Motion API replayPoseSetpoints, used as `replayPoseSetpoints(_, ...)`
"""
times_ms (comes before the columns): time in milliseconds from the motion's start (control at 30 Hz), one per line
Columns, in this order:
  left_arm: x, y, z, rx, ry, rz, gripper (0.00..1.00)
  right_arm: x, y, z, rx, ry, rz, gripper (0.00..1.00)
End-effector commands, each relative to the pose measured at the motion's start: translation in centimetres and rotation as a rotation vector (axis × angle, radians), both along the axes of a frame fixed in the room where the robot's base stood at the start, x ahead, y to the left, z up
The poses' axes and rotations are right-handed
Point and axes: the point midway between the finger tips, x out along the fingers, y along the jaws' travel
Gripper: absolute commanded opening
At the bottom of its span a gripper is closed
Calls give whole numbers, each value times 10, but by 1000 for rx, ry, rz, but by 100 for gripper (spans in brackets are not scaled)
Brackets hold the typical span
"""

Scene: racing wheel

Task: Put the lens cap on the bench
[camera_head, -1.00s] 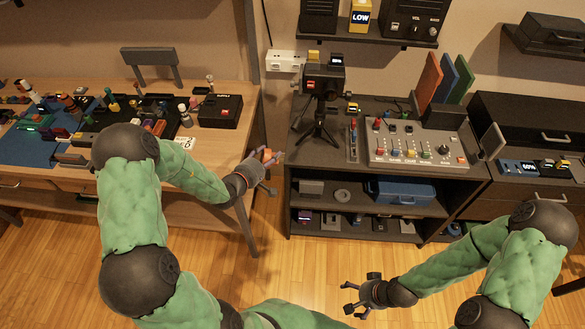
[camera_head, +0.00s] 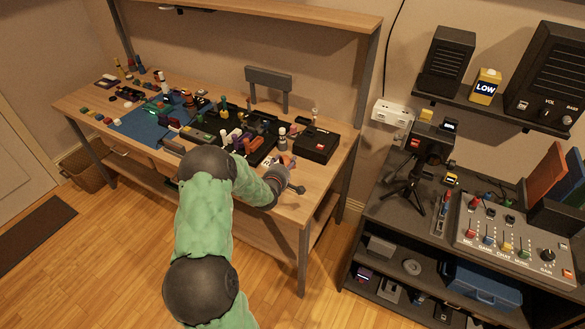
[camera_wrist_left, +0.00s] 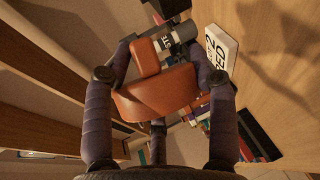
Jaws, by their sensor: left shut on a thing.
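My left gripper (camera_head: 289,184) is at the front right part of the wooden bench (camera_head: 318,182). In the left wrist view its fingers (camera_wrist_left: 162,68) are closed around an orange-brown rounded piece with a raised tab, which looks like the lens cap (camera_wrist_left: 158,93). The bench top (camera_wrist_left: 275,70) shows beside it in that view. The head view does not show clearly whether the piece touches the bench. My right gripper is out of view.
A black box (camera_head: 315,145) stands at the bench's right end. A white card with lettering (camera_wrist_left: 221,46) is close to the gripper. A dark tray (camera_head: 250,140) and several small items crowd the bench. A tripod camera (camera_head: 425,142) stands on the dark shelf unit at right.

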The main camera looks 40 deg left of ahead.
Motion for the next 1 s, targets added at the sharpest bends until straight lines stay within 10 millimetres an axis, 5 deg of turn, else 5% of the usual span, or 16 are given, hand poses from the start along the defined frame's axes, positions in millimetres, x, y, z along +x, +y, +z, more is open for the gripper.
replayPoseSetpoints(600,0,-1,-54,1,0,-1,16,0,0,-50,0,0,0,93)
replayPoseSetpoints(1000,0,-1,-57,0,0,-2,16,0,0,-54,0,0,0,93)
